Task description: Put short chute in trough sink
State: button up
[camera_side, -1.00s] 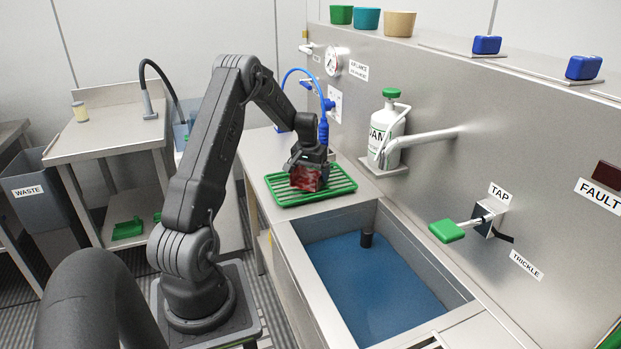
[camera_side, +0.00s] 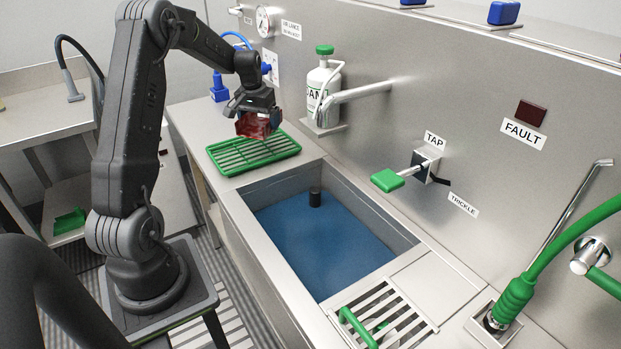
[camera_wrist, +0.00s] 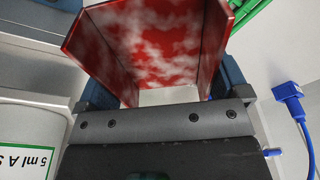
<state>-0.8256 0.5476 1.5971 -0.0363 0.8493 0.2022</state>
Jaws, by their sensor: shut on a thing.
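The short chute (camera_side: 258,125) is a red, white-stained, open channel piece. My gripper (camera_side: 254,108) is shut on it and holds it above the far edge of the green rack, apart from it. In the wrist view the chute (camera_wrist: 165,45) sits between the blue fingers, its two side walls flaring outward. The trough sink (camera_side: 262,205) is a steel basin in the counter, right of and nearer than the rack.
The green rack (camera_side: 225,167) lies on the counter beyond the sink. A white bottle with a green cap (camera_side: 320,88) stands on a wall shelf beside a steel spout (camera_side: 360,91). A green tap lever (camera_side: 388,180) juts out right of the sink. A drain grate (camera_side: 385,315) lies nearer.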

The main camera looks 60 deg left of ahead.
jog(key=d+f+m, duration=0.3)
jog(key=d+f, duration=0.1)
jog(key=d, duration=0.6)
jog(key=d+f+m+h, duration=0.1)
jog(key=d+f+m, duration=0.3)
jog(key=d, duration=0.7)
jog(key=d+f+m, duration=0.2)
jog(key=d+f, duration=0.3)
jog(key=d, duration=0.5)
jog(key=d+r+n, duration=0.1)
jog(key=d+r, duration=0.3)
jog(key=d, duration=0.5)
jog(key=a, duration=0.6)
jog(key=shift+a+n, duration=0.3)
jog(key=shift+a, duration=0.1)
jog(key=shift+s+d+f+m+g+h, duration=0.3)
jog(key=shift+d+f+m, duration=0.95)
jog(key=shift+f+m, duration=1.8)
jog(key=shift+s+d+f+m+g+h, duration=0.3)
jog(key=shift+d+f+m, duration=1.1)
jog(key=shift+m, duration=3.1)
jog(key=shift+s+d+f+m+g+h, duration=0.3)
jog(key=shift+d+f+m, duration=0.75)
jog(key=shift+f+m, duration=2.05)
